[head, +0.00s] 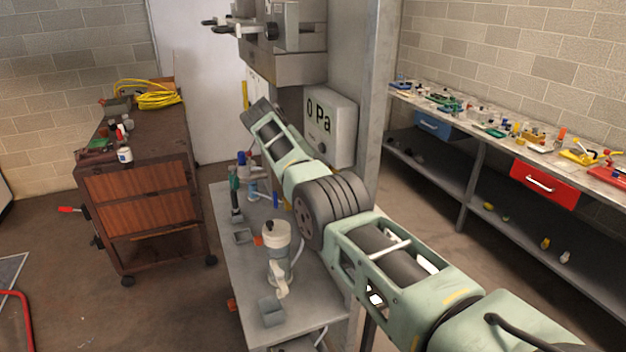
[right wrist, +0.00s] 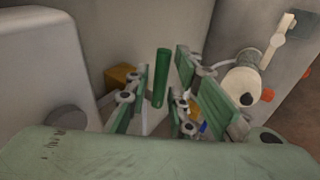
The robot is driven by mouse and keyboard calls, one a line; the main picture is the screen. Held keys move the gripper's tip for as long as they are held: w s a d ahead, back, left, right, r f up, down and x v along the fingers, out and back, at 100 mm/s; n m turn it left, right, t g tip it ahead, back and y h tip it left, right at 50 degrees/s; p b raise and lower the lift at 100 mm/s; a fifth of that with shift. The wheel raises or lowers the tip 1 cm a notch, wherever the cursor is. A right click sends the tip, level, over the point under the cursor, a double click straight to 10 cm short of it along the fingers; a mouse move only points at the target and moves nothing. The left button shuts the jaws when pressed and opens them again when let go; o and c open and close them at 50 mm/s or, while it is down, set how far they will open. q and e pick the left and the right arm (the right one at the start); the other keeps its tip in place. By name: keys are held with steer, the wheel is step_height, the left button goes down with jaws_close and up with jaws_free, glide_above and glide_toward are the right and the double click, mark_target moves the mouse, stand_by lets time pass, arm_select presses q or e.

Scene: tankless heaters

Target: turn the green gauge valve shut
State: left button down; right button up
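The green valve handle (right wrist: 161,78) is an upright dark green bar in the right wrist view. My right gripper (right wrist: 165,72) is open, with its green linked fingers on either side of the handle and a gap visible on both sides. I cannot tell how deep the handle sits between the fingers. In the head view my right arm reaches in from the lower right, and its fingers are not clearly visible there. A grey gauge box (head: 331,127) reading "0 Pa" is fixed to the column behind the arm. My left gripper is not in view.
A white cylindrical fitting with a lever (head: 277,243) stands on the grey bench (head: 225,262); it also shows in the right wrist view (right wrist: 243,77). A green-and-dark fitting (head: 235,195) stands farther back. A brown cabinet (head: 142,205) is left, shelving (head: 470,150) right.

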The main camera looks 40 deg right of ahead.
steer(key=shift+o, duration=0.5)
steer(key=v, duration=1.2)
